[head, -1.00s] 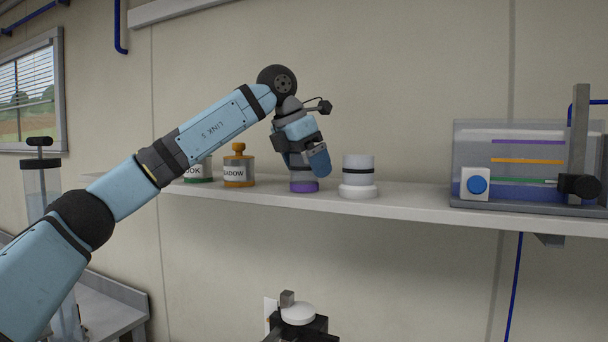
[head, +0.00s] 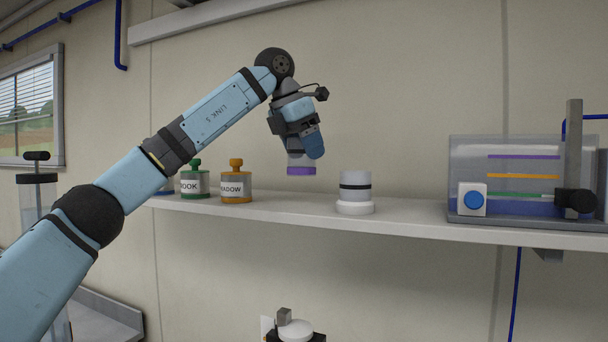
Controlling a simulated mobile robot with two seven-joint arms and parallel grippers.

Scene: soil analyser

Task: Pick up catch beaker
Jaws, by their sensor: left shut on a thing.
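My left gripper (head: 299,146) is shut on a pale container with a purple base (head: 301,170). It holds the container above the shelf, with a gap below the purple base. The gripper hides the container's upper part, and no label on it shows. A white cylinder with a black band (head: 355,187) stands upright on a white round base on the shelf, to the right of the held container and apart from it. I cannot tell from looks alone which of these is the catch beaker. My right gripper is not in view.
The shelf (head: 410,220) also bears an orange-topped jar (head: 236,187), a green-topped jar (head: 195,186) and part of a blue one at the left. A clear tank with coloured bars (head: 520,165) stands at the right. Shelf room is free between cylinder and tank.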

